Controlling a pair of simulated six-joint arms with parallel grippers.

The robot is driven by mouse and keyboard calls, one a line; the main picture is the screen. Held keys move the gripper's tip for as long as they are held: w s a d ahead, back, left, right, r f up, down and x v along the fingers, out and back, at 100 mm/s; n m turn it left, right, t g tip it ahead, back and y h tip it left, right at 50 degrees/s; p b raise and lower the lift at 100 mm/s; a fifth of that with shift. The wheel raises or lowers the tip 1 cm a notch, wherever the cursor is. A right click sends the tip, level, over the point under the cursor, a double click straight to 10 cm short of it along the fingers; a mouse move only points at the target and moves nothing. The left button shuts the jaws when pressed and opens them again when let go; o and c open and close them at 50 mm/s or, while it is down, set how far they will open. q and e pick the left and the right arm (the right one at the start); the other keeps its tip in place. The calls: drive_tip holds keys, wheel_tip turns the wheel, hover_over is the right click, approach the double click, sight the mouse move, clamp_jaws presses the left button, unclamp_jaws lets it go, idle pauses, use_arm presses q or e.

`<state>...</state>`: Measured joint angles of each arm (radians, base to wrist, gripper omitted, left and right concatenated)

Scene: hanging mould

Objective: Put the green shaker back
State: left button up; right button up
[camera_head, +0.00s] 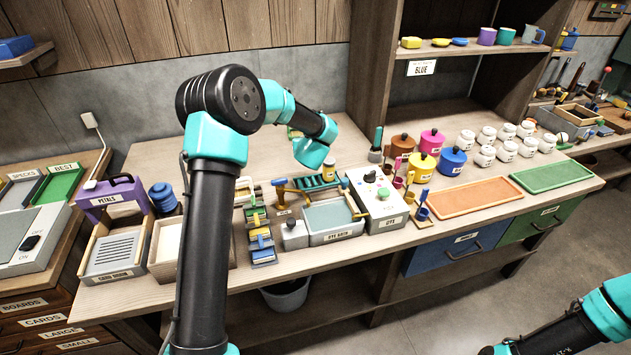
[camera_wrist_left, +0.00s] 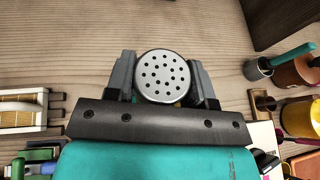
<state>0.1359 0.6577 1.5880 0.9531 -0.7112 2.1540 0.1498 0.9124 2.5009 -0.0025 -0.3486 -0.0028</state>
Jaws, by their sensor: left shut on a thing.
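My left gripper (camera_wrist_left: 163,80) is shut around a shaker (camera_wrist_left: 162,76) with a round silver lid full of small holes. The left wrist view looks down on this lid, and the shaker's body is mostly hidden below it, so its colour is hard to tell. In the head view my left arm reaches over the back of the bench, and its wrist (camera_head: 314,150) hides most of the gripper and the shaker. My right arm is low at the right, away from the bench, with its gripper at the bottom edge, too cut off to read.
Orange (camera_head: 467,196) and green (camera_head: 552,177) trays lie to the right. Bare wood (camera_wrist_left: 75,50) surrounds the shaker's far side.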

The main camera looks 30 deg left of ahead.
use_arm(q)
drive_tip(key=shift+f, duration=3.1)
drive_tip(key=shift+f, duration=1.9)
drive_tip(key=o, duration=0.9)
drive_tip(key=shift+f, duration=0.1)
